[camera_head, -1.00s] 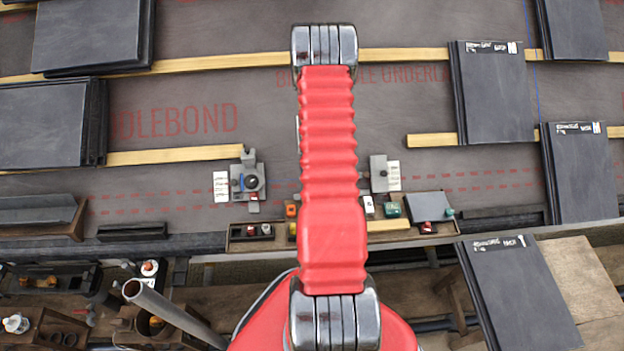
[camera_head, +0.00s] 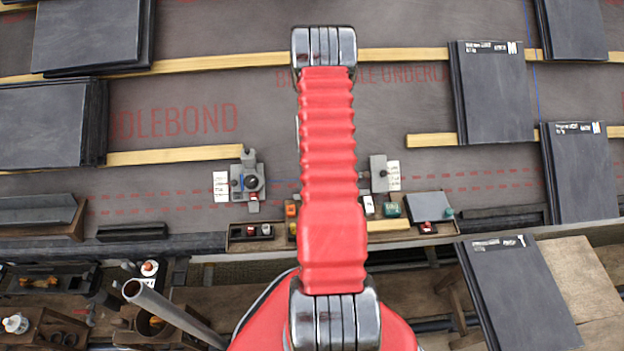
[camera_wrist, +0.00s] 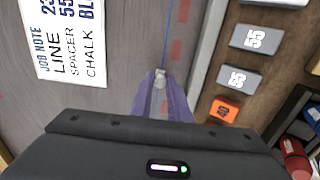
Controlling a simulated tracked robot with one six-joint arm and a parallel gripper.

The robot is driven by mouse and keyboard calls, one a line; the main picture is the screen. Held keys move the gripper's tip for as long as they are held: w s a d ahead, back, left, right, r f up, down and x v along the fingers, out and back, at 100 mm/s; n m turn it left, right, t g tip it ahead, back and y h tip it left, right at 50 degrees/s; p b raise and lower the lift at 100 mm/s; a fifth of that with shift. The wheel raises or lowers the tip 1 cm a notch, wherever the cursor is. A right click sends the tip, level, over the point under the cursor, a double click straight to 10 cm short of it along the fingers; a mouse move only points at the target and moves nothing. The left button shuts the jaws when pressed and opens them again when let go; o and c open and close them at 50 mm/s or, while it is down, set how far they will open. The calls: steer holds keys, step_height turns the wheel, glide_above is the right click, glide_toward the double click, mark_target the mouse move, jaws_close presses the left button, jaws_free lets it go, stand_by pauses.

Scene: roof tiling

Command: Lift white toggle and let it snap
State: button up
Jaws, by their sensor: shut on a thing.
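My gripper (camera_wrist: 161,88) shows in the wrist view with its two purplish fingers close together. It is shut on the small pale white toggle (camera_wrist: 160,74) at the fingertips; the fingers hide most of it. A thin blue chalk line (camera_wrist: 168,40) runs from the toggle up the picture over the grey underlayment. In the head view my red arm covers the gripper and the toggle. How far the toggle is above the surface is hard to tell.
A job note (camera_wrist: 72,38) lies left of the fingers. At right a tray holds grey numbered spacers (camera_wrist: 255,37) and an orange one (camera_wrist: 223,110). Grey clamp-like fixtures (camera_head: 247,180) (camera_head: 380,175) flank my arm. Dark slate stacks (camera_head: 492,95) lie on wooden battens (camera_head: 215,62).

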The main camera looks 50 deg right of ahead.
steer(key=shift+a+r, duration=0.1)
steer(key=shift+v, duration=1.9)
steer(key=o, duration=0.9)
steer(key=shift+s, duration=0.1)
steer(key=shift+r, duration=0.15)
steer(key=v, duration=0.5)
steer(key=shift+s+a+r, duration=0.2)
steer(key=shift+r, duration=0.1)
